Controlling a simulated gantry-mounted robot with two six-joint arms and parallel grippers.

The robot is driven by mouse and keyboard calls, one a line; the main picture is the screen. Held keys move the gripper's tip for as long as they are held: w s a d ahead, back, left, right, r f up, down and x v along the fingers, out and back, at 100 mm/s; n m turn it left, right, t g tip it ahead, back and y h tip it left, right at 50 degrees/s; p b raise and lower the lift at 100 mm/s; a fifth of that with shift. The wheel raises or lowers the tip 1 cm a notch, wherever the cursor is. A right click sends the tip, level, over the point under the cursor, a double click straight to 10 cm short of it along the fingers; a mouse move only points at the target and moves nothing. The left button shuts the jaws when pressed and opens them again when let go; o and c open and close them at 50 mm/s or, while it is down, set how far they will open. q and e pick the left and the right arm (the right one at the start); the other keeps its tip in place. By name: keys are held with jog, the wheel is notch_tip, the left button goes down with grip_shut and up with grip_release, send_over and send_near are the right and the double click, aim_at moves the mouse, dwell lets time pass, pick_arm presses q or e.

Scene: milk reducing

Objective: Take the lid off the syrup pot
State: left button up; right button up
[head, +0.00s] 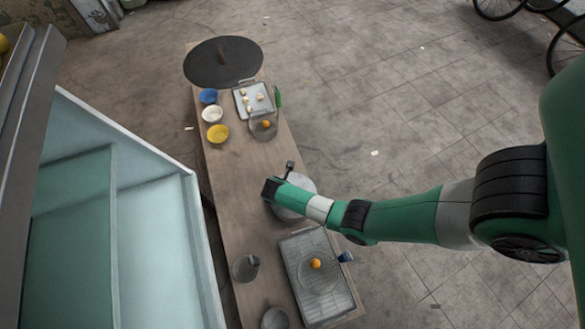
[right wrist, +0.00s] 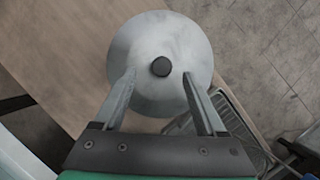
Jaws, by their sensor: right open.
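The pot lid (right wrist: 178,42) is a round pale metal disc with a black knob (right wrist: 161,67) at its middle. It fills the upper centre of the right wrist view and hides the pot's body. In the head view the lid (head: 305,184) shows partly behind my right arm, at the table's right edge. My right gripper (right wrist: 158,85) is open, its two fingers on either side of the knob and apart from it. In the head view my right gripper (head: 279,176) is over the lid's left side. My left gripper is not in view.
On the long wooden table (head: 240,185), a wire rack tray (head: 340,299) with an orange lies nearer. Beyond stand blue (head: 208,96), white (head: 212,114) and yellow (head: 217,133) bowls, a tray (head: 241,104) and a large dark disc (head: 215,65). A grey jug (head: 245,268) stands at the near left.

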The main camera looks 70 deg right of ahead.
jog(key=b+x, duration=0.2)
jog(key=x, duration=0.2)
jog(key=shift+s, duration=0.2)
jog(key=shift+a+r, duration=0.1)
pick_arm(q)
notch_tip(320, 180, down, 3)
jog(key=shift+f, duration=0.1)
pick_arm(e)
grip_shut()
